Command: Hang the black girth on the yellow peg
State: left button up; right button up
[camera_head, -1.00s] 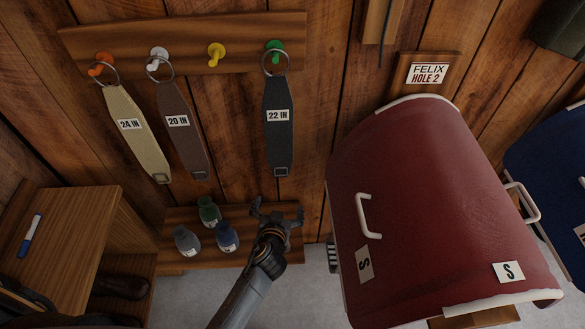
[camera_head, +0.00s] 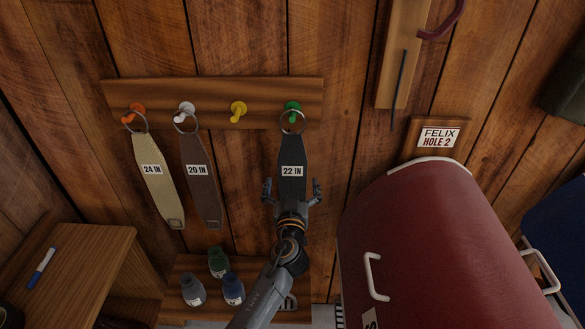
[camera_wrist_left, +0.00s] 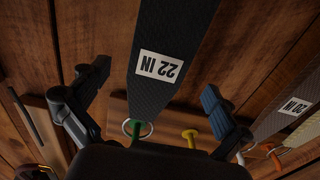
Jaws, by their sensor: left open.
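The black girth (camera_head: 292,152), labelled 22 IN, hangs by its ring from the green peg (camera_head: 292,106). The yellow peg (camera_head: 238,112) is bare, just left of the green one. My left gripper (camera_head: 291,188) is open, with one finger on each side of the girth's lower part; its lower end is hidden behind the gripper. In the left wrist view the black girth (camera_wrist_left: 172,40) runs between the spread fingers, and the green peg (camera_wrist_left: 140,129) and yellow peg (camera_wrist_left: 190,136) show beyond. I cannot tell whether the fingers touch the girth. My right gripper is not in view.
A cream girth (camera_head: 158,180) hangs on the orange peg and a brown girth (camera_head: 201,180) on the white peg. Several bottles (camera_head: 220,262) stand on a low shelf. A red saddle-rack cover (camera_head: 440,235) is close on the right.

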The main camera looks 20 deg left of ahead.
aim_at(292, 167)
pick_arm(q)
jog(key=shift+p+x, duration=0.3)
jog(key=shift+x, duration=2.3)
jog(key=shift+c, duration=0.4)
jog(key=c, duration=1.4)
jog(key=shift+r, duration=0.1)
jog(key=shift+r, duration=0.15)
jog(key=shift+r+p, duration=0.4)
jog(key=shift+r, duration=0.2)
